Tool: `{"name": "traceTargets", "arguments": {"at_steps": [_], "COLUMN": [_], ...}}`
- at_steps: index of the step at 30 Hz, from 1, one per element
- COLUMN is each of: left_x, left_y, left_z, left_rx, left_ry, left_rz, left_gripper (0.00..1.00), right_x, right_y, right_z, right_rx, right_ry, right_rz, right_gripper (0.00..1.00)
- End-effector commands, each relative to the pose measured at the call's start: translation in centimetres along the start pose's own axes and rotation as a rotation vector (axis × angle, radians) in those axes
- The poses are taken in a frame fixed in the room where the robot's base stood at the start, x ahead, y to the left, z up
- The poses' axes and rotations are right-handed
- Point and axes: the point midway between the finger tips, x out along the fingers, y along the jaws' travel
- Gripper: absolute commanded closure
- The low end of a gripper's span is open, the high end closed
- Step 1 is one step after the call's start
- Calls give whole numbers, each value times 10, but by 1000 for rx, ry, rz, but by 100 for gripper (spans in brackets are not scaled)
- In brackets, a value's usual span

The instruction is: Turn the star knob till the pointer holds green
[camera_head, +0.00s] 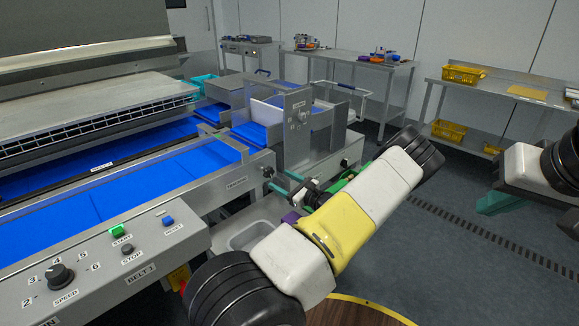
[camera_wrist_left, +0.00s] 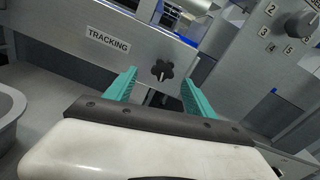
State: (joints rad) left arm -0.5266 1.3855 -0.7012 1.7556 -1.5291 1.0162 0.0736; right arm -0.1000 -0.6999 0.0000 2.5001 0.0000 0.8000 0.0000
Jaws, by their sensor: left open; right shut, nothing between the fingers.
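The dark star knob (camera_wrist_left: 161,70) sits on a grey metal side panel, to the right of the TRACKING label (camera_wrist_left: 109,40), in the left wrist view. My left gripper (camera_wrist_left: 158,78) is open, with one teal finger on each side of the knob in the picture; I cannot tell whether they touch it. In the head view my left gripper (camera_head: 283,181) is at the end of the belt frame, partly behind my own arm. My right gripper (camera_head: 494,203) is shut and empty at the right, over the floor. I cannot make out the pointer or a green zone.
A numbered dial knob (camera_wrist_left: 298,25) is at the upper right of the wrist view. The control box (camera_head: 100,262) with the speed knob (camera_head: 60,276) is at lower left. A grey tray (camera_head: 250,236) lies below the frame. Blue belts (camera_head: 120,190) run left; steel tables (camera_head: 345,58) stand behind.

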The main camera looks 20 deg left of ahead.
Motion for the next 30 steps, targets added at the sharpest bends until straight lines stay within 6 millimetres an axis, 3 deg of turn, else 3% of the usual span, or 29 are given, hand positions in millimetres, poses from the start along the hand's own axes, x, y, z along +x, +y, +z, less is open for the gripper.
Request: {"name": "traceTargets", "arguments": {"at_steps": [5,18,30], "left_x": [7,70,78], "left_y": [-6,-7,-7], "left_z": [-6,-5,-5], "left_rx": [30,28,28], "left_ry": [-16,-14,-13], "left_rz": [-35,-33,-33], "left_gripper": [37,37,39], "right_x": [0,0,0], "right_y": [0,0,0], "right_z": [0,0,0], "right_rx": [0,0,0], "right_ry": [0,0,0], "right_rz": [0,0,0], "right_gripper": [100,100,100]}}
